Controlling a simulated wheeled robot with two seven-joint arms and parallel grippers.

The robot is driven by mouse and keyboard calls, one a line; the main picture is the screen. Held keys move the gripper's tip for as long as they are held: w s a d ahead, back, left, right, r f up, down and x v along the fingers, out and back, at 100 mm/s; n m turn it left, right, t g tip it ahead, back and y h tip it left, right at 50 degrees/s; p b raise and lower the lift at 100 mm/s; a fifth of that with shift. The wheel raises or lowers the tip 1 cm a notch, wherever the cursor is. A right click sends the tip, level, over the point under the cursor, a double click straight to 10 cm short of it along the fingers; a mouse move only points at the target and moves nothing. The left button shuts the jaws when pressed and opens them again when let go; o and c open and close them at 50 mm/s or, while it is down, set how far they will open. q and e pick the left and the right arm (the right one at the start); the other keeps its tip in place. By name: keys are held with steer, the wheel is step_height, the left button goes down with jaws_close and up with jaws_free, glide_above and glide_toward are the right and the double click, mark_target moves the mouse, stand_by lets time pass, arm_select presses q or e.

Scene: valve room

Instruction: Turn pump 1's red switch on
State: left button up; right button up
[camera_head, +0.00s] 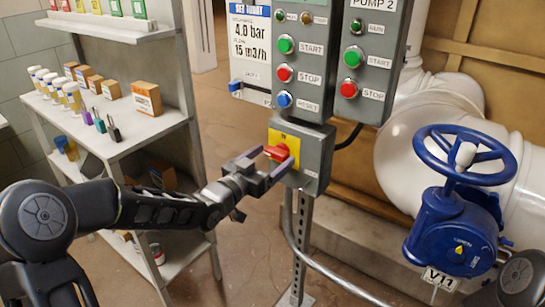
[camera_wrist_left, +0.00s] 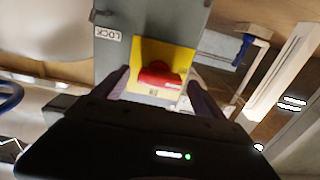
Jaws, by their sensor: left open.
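The red rotary switch (camera_head: 277,152) sits on a yellow plate (camera_head: 289,139) on the lower grey box, under the pump 1 button panel. My left gripper (camera_head: 264,161) is open at the switch, its fingers to either side of the red knob. In the left wrist view, the red knob (camera_wrist_left: 158,75) shows between the two fingers (camera_wrist_left: 158,92), with the yellow plate behind it. I cannot tell if a finger touches the knob. The knob's lower part is partly hidden. My right gripper is not in view.
Green, red and blue buttons (camera_head: 285,73) stand above the switch, with the PUMP 2 panel (camera_head: 362,65) beside them. A blue valve wheel (camera_head: 464,155) and white pipes are at the right. A shelf (camera_head: 140,135) with small boxes and bottles stands at the left.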

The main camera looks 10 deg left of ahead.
arm_select(q)
steer(key=shift+w+d, duration=0.15)
steer(key=shift+w, duration=0.2)
steer(key=shift+c, duration=0.5)
steer(key=c, duration=1.3)
steer(key=shift+o, duration=0.2)
